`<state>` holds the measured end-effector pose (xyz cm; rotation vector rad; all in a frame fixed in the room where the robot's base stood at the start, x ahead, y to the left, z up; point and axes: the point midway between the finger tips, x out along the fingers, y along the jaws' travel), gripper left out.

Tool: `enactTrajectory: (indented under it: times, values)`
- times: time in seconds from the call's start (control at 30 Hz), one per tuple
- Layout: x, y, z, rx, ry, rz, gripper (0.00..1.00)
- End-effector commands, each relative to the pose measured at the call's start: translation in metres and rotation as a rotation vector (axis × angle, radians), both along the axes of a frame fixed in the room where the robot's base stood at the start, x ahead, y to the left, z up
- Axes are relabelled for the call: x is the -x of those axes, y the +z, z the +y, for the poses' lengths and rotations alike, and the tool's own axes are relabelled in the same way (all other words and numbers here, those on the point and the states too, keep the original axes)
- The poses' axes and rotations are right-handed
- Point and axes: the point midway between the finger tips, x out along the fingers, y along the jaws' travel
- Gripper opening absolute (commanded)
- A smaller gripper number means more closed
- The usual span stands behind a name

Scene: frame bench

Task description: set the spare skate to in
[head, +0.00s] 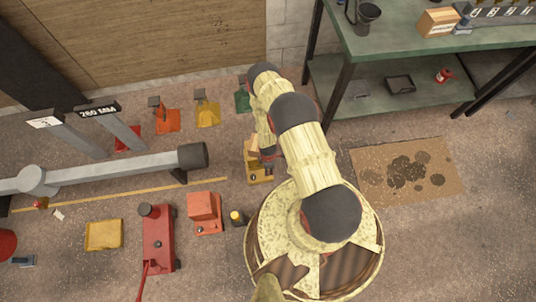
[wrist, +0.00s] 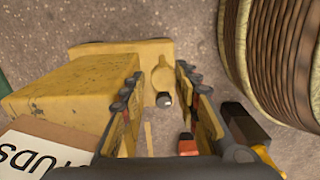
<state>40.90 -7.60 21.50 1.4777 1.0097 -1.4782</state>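A yellow skate-like block (head: 262,178) stands on the floor under my gripper in the head view, partly hidden by the arm. In the wrist view the worn yellow block (wrist: 60,92) fills the left, with a flat plate and a small yellow lever (wrist: 161,76) ending in a grey tip. I cannot tell for sure that this is the spare skate. My gripper (wrist: 160,92) is open, with one finger each side of the lever, and gaps show on both sides. No contact is visible. My gripper (head: 266,160) is mostly hidden in the head view.
A drum with brown windings (wrist: 280,60) stands close on the right in the wrist view. A box marked STUDS (wrist: 38,150) is at lower left. An orange block (head: 204,212) and red jack (head: 158,238) are left of the arm. A green bench (head: 400,40) stands behind.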

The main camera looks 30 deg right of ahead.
Motion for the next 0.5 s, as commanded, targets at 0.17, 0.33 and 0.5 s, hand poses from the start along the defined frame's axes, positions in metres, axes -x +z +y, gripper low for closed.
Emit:
enactTrajectory:
  times: [0.17, 0.33, 0.5]
  values:
    - [-0.005, 0.021, -0.001, 0.002, -0.001, -0.008, 0.33]
    - [-0.005, 0.049, -0.001, 0.002, 0.0, -0.007, 0.33]
    - [-0.003, 0.076, -0.001, 0.001, 0.0, -0.005, 0.33]
